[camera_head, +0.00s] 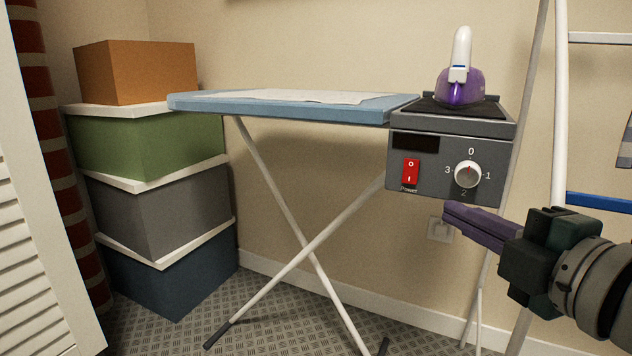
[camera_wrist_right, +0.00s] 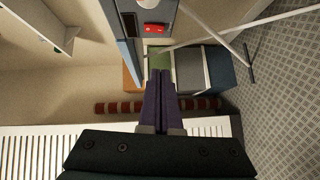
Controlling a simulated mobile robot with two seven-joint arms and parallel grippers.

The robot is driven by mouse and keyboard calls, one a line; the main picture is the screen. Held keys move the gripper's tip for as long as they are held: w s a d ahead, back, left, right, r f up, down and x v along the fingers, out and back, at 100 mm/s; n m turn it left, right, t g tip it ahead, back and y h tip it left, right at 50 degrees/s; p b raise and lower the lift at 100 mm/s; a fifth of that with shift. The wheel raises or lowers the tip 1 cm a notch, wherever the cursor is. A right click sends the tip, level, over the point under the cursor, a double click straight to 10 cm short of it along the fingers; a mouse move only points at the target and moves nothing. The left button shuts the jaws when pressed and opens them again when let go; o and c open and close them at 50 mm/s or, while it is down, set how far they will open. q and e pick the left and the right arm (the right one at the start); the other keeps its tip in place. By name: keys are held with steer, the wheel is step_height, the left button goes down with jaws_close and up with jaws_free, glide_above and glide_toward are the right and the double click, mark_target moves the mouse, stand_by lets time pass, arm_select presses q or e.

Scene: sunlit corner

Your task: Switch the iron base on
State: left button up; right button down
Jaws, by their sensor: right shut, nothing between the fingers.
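The iron base (camera_head: 450,127) is a dark grey box at the right end of the ironing board. Its front carries a red power switch (camera_head: 411,172), a white dial (camera_head: 468,174) marked 0 to 3, and a dark display (camera_head: 415,142) that looks blank. A purple and white iron (camera_head: 461,75) rests on top. My left gripper is not in view.
The blue ironing board (camera_head: 290,105) stands on crossed white legs (camera_head: 300,245) against the wall. Stacked boxes (camera_head: 150,145) stand at the left beside a white louvred panel (camera_head: 35,230). A white rack (camera_head: 560,110) rises at the right. A wall socket (camera_head: 438,231) is behind my right gripper.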

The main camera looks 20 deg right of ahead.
steer(key=b, duration=0.1)
glide_toward(404, 179)
steer(key=w+a, duration=0.3)
steer(key=w, duration=0.1)
steer(key=shift+w+d+f+b, duration=0.15)
steer(key=shift+w+d+b, duration=0.2)
steer(key=shift+d, duration=0.2)
steer(key=shift+w+d+f+b, duration=0.2)
steer(key=shift+d+b, duration=0.15)
steer(key=shift+d, duration=0.15)
steer(key=shift+w+d, duration=0.4)
steer(key=shift+d, duration=0.15)
steer(key=b, duration=0.2)
steer(key=shift+w+d+f+t+b, duration=0.2)
steer(key=shift+f+t+b, duration=0.1)
steer(key=shift+b, duration=0.05)
steer(key=shift+r+p, duration=0.25)
steer(key=shift+p, duration=0.1)
